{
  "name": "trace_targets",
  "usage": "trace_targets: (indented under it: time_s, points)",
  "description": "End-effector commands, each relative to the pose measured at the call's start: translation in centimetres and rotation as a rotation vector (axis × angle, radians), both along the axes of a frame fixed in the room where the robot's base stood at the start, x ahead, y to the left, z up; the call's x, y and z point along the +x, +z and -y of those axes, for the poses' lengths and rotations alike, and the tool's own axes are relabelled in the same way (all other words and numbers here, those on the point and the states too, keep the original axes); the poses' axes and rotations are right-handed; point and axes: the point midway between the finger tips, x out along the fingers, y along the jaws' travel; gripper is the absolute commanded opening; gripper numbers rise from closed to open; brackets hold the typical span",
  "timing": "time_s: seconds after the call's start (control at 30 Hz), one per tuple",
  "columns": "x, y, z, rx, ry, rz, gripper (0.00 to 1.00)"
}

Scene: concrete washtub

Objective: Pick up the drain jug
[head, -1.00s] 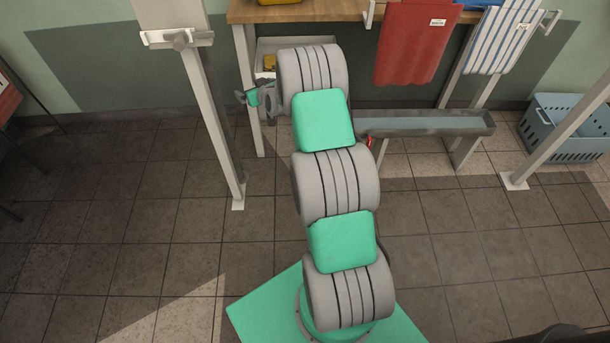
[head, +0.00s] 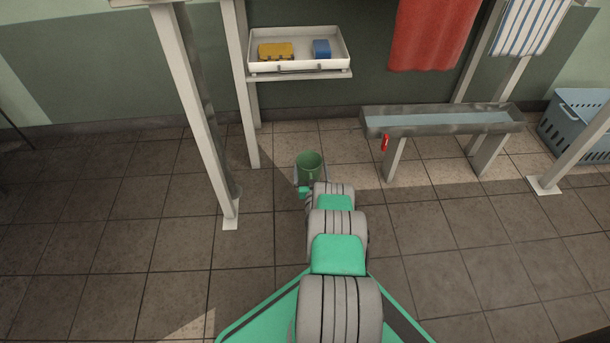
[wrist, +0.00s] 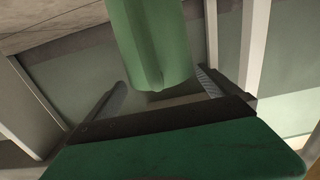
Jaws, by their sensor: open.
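The drain jug (head: 309,163) is a green, open-topped vessel. In the head view it shows just beyond the end of my arm, to the left of the metal trough. My gripper (head: 310,174) is open, with one finger at each side of the jug. In the wrist view the green jug (wrist: 155,45) hangs into the picture from the top, between the two spread fingers of my gripper (wrist: 158,88). I see no clear contact between the fingers and the jug. My arm hides part of the jug's lower side, and I cannot tell what it rests on.
A metal trough (head: 440,122) on legs stands to the right, with a red item (head: 385,143) at its near edge. A white tray (head: 343,68) above holds a yellow item and a blue item. A post (head: 193,110) stands left. A blue basket (head: 577,125) is far right.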

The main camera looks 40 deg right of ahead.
Motion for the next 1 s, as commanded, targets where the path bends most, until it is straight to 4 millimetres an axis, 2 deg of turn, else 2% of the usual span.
trace_targets:
  time_s: [0.1, 0.33, 1.0]
  points:
    - [0.3, -0.4, 1.0, 0.002, -0.003, -0.002, 1.00]
    - [0.0, -0.1, 1.6, 0.003, -0.011, -0.003, 0.99]
    - [0.2, -0.2, 1.3, 0.003, -0.007, -0.003, 0.44]
